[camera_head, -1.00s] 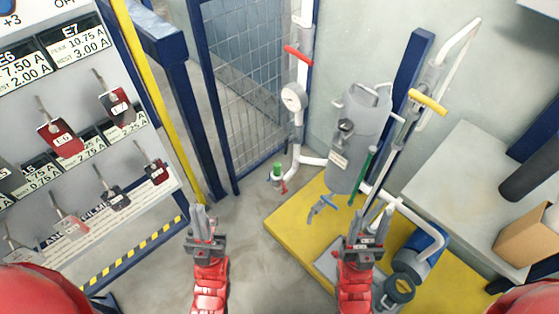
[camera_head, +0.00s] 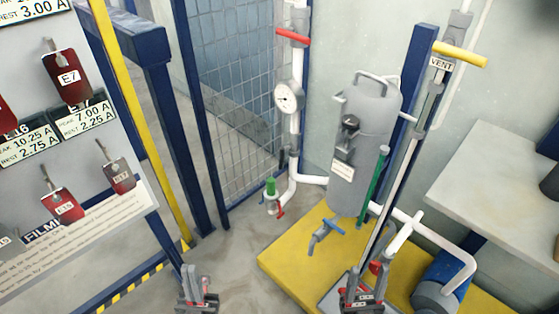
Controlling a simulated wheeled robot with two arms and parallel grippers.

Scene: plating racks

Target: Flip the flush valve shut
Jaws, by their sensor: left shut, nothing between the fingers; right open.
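Several valve handles show around a grey tank (camera_head: 366,150). No readable label tells me which is the flush valve. A red handle (camera_head: 293,37) is on the upright white pipe, above a round gauge. A yellow handle (camera_head: 460,54) has a tag reading VENT. A blue handle (camera_head: 334,226) is on a tap below the tank. A green-topped fitting (camera_head: 271,187) with a small red handle (camera_head: 281,211) sits low at the left. My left gripper (camera_head: 195,275) is shut and empty over the floor. My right gripper (camera_head: 363,275) is open, in front of the pipes; both are away from these handles.
A yellow platform (camera_head: 285,262) carries the tank, pipes and a blue motor (camera_head: 440,280). A grey bench (camera_head: 490,190) stands at the right. A panel with red tags (camera_head: 68,77) and a yellow post (camera_head: 138,120) are at the left. Bare floor (camera_head: 235,250) lies between.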

